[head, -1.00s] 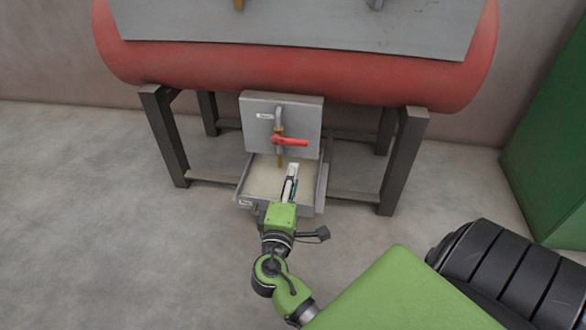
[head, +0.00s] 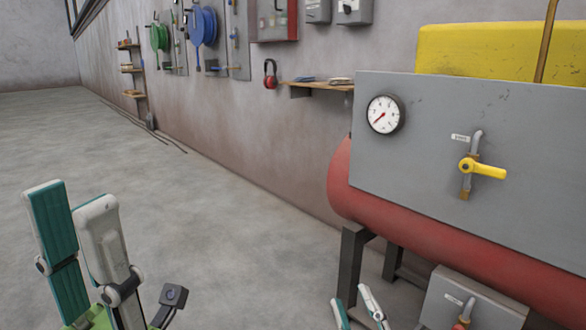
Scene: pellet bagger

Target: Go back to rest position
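My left gripper (head: 70,200) is raised at the lower left of the head view. Its two teal-and-white fingers point up, stand apart and hold nothing. My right gripper (head: 351,297) shows only its fingertips at the bottom edge, in front of the red tank (head: 420,220). Its fingertips are apart with nothing seen between them; the rest of it is out of view.
The red tank on dark legs (head: 352,262) carries a grey panel (head: 430,105) with a gauge (head: 384,114) and a yellow-handled valve (head: 483,169). A lower grey box (head: 490,312) is partly cut off. Open floor (head: 190,200) lies left, beside a wall with a shelf (head: 318,86).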

